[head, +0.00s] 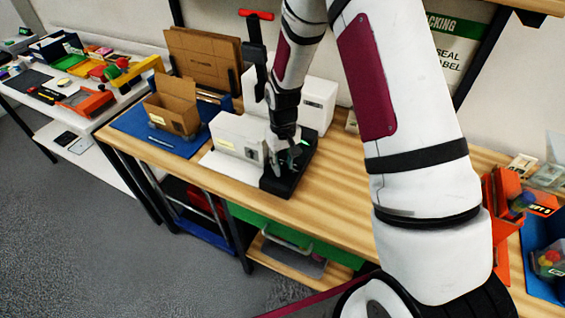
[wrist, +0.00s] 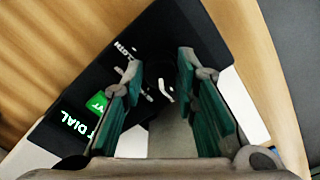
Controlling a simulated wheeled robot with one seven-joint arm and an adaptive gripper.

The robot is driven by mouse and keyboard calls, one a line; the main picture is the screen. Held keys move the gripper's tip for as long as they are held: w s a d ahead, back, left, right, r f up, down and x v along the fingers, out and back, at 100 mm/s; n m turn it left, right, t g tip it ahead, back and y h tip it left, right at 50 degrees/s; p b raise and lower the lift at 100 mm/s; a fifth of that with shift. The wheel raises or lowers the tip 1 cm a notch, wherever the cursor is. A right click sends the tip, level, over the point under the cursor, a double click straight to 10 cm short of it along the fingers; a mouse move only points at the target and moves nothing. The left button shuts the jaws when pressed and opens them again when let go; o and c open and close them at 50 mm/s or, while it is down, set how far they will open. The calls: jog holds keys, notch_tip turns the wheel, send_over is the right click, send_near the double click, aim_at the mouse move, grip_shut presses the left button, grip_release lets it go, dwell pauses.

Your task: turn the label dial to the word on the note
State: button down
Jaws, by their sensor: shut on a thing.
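My gripper (head: 284,152) points down over the black label dial unit (head: 271,183) on the wooden bench. In the wrist view, my gripper (wrist: 160,76) has its green-padded fingers on either side of the dark middle of the unit, shut on the dial, whose outline is hard to make out against the black. The unit's face (wrist: 165,25) carries white lettering; "DIAL" reads at lower left and a word like "CLOTH" lies near the left fingertip. A green patch (wrist: 97,103) with white letters is partly hidden by the left finger. I cannot make out a note or its word.
A white box (head: 238,136) stands just left of the dial unit, and a larger white box (head: 318,104) behind it. An open cardboard box (head: 172,106) sits on a blue mat (head: 150,136). Orange bins (head: 500,190) stand at the right. The bench front right of the unit is clear.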

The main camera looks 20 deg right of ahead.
aim_at(283, 166)
jog(key=shift+n, duration=1.7)
jog(key=c, duration=1.2)
grip_release()
jog(key=shift+c, duration=0.2)
notch_tip(283, 166, up, 12)
